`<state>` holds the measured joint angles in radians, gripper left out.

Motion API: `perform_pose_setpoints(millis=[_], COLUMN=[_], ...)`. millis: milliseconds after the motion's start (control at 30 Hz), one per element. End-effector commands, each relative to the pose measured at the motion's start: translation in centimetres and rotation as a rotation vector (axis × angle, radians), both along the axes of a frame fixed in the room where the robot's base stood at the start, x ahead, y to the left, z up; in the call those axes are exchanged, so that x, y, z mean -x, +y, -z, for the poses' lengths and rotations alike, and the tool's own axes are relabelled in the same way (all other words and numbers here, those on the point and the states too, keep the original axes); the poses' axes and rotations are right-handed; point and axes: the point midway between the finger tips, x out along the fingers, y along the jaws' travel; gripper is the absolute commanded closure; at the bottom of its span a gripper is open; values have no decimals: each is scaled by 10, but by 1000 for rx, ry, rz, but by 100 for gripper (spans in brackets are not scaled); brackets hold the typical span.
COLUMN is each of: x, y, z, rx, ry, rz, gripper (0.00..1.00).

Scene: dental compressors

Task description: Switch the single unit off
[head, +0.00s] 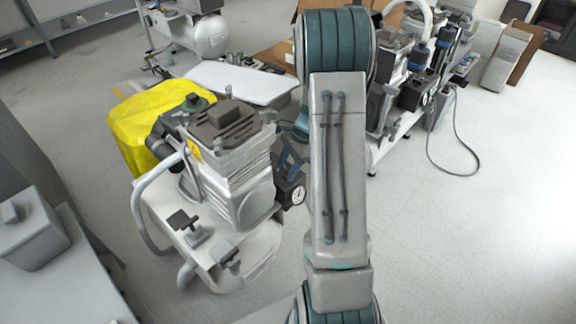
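The single unit is most likely the compressor (230,185) standing by itself left of my arm. It has a grey ribbed motor block with a dark top, a pale tank (250,262) below and a curved grey handle (150,190). A black box with a round gauge (298,196) sits on its right side, with a blue part (288,157) just above. My arm hides what lies right of the gauge. No switch can be made out clearly. My gripper is not visible; my raised arm fills the middle of the head view.
A yellow cover (140,125) lies behind the compressor. A larger compressor assembly (400,95) stands at the back right, its cable (455,165) on the floor. Another white tank (208,35) stands at the back left. A grey bench (60,275) is at the left; the right floor is clear.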

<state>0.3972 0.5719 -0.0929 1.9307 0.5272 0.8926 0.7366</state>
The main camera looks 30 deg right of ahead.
Motion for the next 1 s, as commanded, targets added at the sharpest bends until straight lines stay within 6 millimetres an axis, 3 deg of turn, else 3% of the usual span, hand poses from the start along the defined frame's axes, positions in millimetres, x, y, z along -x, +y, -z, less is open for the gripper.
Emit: perform_pose_setpoints(millis=[33, 100, 300, 700, 1000], x=[0, 0, -1, -3, -3], y=[0, 0, 0, 0, 0], z=[0, 0, -3, -2, 0], rx=[0, 0, 1, 0, 1], ry=[0, 0, 0, 0, -1], rz=[0, 0, -32, -384, -398], gripper=[68, 85, 85, 85, 85])
